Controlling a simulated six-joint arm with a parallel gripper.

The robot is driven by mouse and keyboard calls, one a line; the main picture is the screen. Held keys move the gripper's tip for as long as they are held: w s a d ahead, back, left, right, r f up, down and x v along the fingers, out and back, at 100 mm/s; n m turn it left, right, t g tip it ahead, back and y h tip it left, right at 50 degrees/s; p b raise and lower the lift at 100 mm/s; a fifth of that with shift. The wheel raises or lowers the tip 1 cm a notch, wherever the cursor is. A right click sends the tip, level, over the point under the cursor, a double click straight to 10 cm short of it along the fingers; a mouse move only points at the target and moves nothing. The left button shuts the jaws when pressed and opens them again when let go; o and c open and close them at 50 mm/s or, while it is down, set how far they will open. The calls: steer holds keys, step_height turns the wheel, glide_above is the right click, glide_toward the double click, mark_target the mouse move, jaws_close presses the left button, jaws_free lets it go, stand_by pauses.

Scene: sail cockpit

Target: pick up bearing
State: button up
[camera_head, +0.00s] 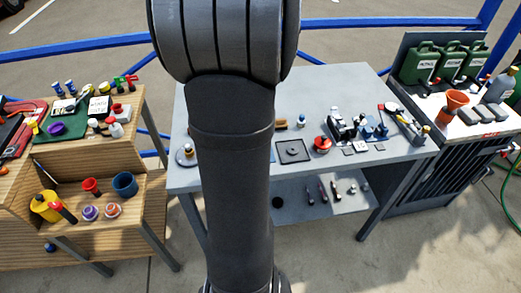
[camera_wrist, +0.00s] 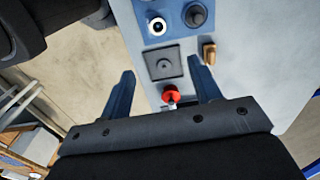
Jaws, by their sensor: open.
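A white ring with a dark centre (camera_wrist: 157,26), which looks like the bearing, sits on a blue pad on the grey table in the wrist view. I cannot confirm that it is the bearing. I do not see it in the head view, where my arm covers part of the table. My gripper (camera_wrist: 162,65) is open, its two blue-grey fingers spread with nothing held between them. In the wrist picture the ring lies beyond the fingertips, past a dark square plate. My gripper does not show in the head view.
The dark square plate (camera_head: 292,150) and a red round item (camera_head: 322,144) lie on the grey table (camera_head: 330,90). A brown brush-like piece (camera_wrist: 209,53) and a dark round part (camera_wrist: 195,15) are near the ring. Wooden benches (camera_head: 130,225) stand left; green cans (camera_head: 450,62) stand right.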

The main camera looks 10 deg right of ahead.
steer(key=f, duration=1.2)
steer(key=shift+s+d, duration=0.1)
steer(key=shift+d, duration=0.1)
steer(key=shift+a+f, duration=0.25)
steer(key=shift+f, duration=1.1)
steer(key=shift+a+f, duration=0.2)
steer(key=shift+f, duration=1.15)
steer(key=shift+c, duration=0.2)
steer(key=c, duration=1)
